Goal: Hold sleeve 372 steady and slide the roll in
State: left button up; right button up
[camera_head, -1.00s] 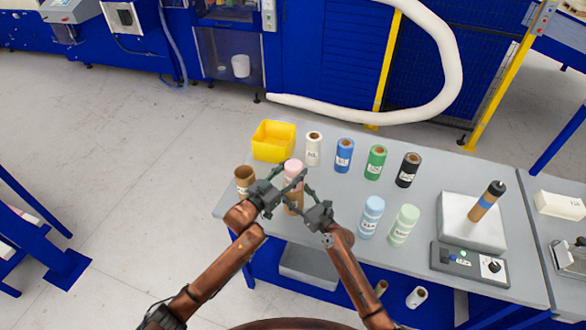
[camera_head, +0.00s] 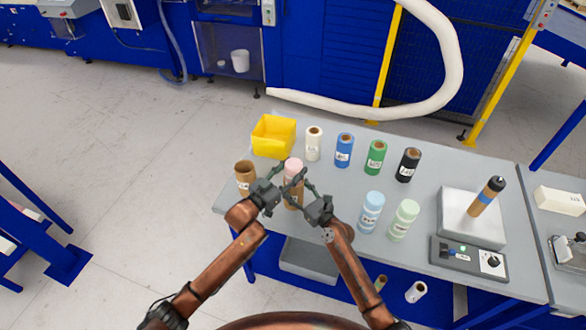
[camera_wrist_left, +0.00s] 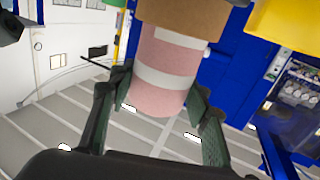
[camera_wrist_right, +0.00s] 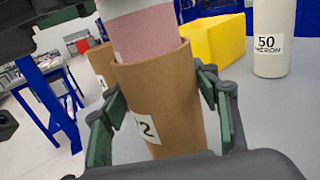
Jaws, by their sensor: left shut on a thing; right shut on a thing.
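Sleeve 372 is a brown cardboard tube (camera_wrist_right: 160,105), standing upright at the table's front left. How deep the roll sits is hidden inside the sleeve.
Another brown sleeve (camera_head: 245,178) stands close on the left. A yellow bin (camera_head: 272,137) and white (camera_head: 313,144), blue (camera_head: 343,151), green (camera_head: 375,158) and black (camera_head: 407,166) rolls stand behind. Light blue (camera_head: 370,213) and pale green (camera_head: 403,221) rolls stand to the right.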

aim_at(288, 180)
pick_arm(q)
jog(key=shift+f, duration=0.65)
jog(key=shift+f, duration=0.5)
jog(key=shift+f, duration=0.25)
jog(key=shift+f, duration=0.45)
jog(key=shift+f, duration=0.2)
jog(key=o, duration=1.1)
jog(key=shift+o, duration=0.2)
jog(key=shift+s+a+r, duration=0.5)
jog(key=shift+s+a, duration=0.25)
jog(key=shift+s, duration=0.15)
jog(key=shift+s+a+r, duration=0.55)
jog(key=shift+s+a, duration=0.15)
jog(key=shift+s, duration=0.25)
jog(key=shift+s+a+r, duration=0.5)
jog(key=shift+s+a, duration=0.25)
jog(key=shift+s, duration=0.15)
